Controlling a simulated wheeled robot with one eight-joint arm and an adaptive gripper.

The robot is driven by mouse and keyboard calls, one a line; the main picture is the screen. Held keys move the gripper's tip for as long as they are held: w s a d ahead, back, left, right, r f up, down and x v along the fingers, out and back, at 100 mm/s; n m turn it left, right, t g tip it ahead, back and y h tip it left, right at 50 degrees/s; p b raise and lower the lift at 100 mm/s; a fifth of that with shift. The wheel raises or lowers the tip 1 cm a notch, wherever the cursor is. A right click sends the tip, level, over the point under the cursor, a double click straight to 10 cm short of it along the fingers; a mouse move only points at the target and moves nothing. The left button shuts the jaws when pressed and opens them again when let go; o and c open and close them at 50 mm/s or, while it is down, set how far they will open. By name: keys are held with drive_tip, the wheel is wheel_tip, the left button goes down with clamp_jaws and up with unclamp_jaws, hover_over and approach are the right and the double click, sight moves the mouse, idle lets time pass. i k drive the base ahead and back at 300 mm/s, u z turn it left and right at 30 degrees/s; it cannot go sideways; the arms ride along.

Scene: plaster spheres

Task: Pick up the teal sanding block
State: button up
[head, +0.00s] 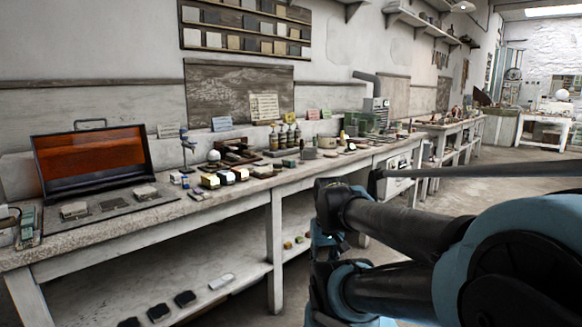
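A teal block-like thing (28,222) lies at the far left end of the long workbench (235,198), among other small items at the picture's edge. It is small in the head view, so I cannot be sure that it is the teal sanding block. A smaller greenish-teal piece (289,163) lies farther along the bench, near its middle. My blue and black arm fills the lower right, in front of the bench and apart from the teal thing. My gripper's fingers do not show.
An open case with an orange-brown lid (92,160) stands on the left of the bench. Several small blocks (225,177) and bottles (290,132) crowd the bench's middle. Dark blocks (158,312) lie on the lower shelf. Open floor (535,180) shows at the right.

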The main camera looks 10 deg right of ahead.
sight(287, 162)
drive_tip(key=i, duration=0.95)
drive_tip(key=u, duration=0.05)
